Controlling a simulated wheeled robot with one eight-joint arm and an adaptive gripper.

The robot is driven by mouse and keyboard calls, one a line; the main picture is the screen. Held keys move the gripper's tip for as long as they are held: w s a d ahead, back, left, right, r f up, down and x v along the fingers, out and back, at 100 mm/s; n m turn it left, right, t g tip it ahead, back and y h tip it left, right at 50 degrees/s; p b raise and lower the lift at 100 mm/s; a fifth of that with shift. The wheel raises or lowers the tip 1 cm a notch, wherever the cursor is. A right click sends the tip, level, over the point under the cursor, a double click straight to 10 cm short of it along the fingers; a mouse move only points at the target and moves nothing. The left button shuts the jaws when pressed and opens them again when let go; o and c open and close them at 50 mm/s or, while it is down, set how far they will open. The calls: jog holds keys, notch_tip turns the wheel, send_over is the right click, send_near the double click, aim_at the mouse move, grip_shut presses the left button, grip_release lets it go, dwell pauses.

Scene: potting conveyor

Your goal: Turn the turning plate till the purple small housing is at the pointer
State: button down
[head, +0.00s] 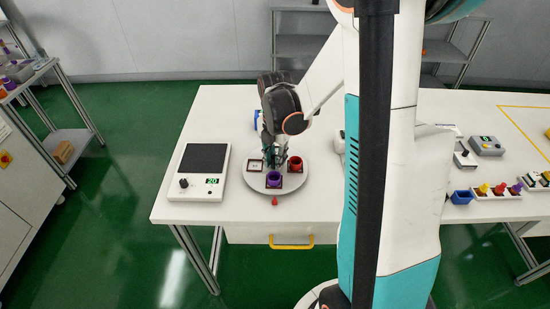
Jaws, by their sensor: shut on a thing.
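The round grey turning plate (305,181) lies on the white table. The purple small housing (273,181) sits at the plate's front edge, close behind the red pointer (275,201) and about in line with it. A red housing (295,164) sits at the plate's right. A pale square spot with a dark rim (254,166) shows at its left. My gripper (270,161) points down over the plate, just behind the purple housing. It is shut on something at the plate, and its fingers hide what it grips. The plate's back part is hidden by my arm.
A blue thing (258,121) is partly hidden behind my arm. Small coloured parts (499,188) and a grey device (486,146) stand at the right.

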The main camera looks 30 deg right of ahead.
aim_at(275, 156)
dwell(0.5)
jog(key=c, duration=1.7)
grip_release()
jog(key=shift+d, duration=0.1)
notch_tip(275, 156, up, 12)
